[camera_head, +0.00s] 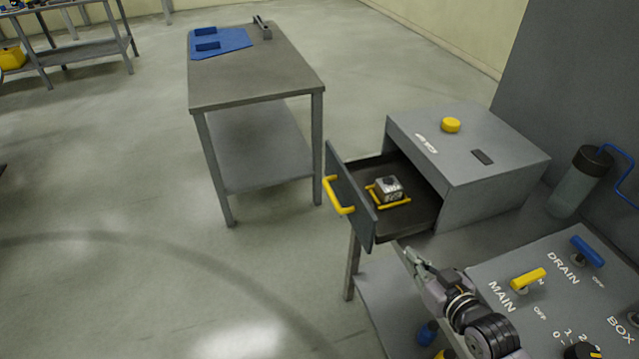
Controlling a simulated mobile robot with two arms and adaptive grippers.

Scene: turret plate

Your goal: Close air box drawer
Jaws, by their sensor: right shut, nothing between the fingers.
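The air box (495,183) is a grey metal box at the right, with a yellow knob (451,125) on top. Its drawer (350,200) is pulled out to the left, with a yellow handle (337,196) on its front. Inside the drawer lies a small metallic block (389,188) beside a yellow frame. My right gripper (410,255) is shut and empty, just below and right of the drawer front, apart from the handle. Its tips are small in the view. My left gripper is not in view.
A control panel (555,290) with yellow and blue levers lies at the lower right. A grey cylinder (580,182) stands behind it. A grey table (255,85) with a blue mat stands left of the drawer, with open floor between and in front.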

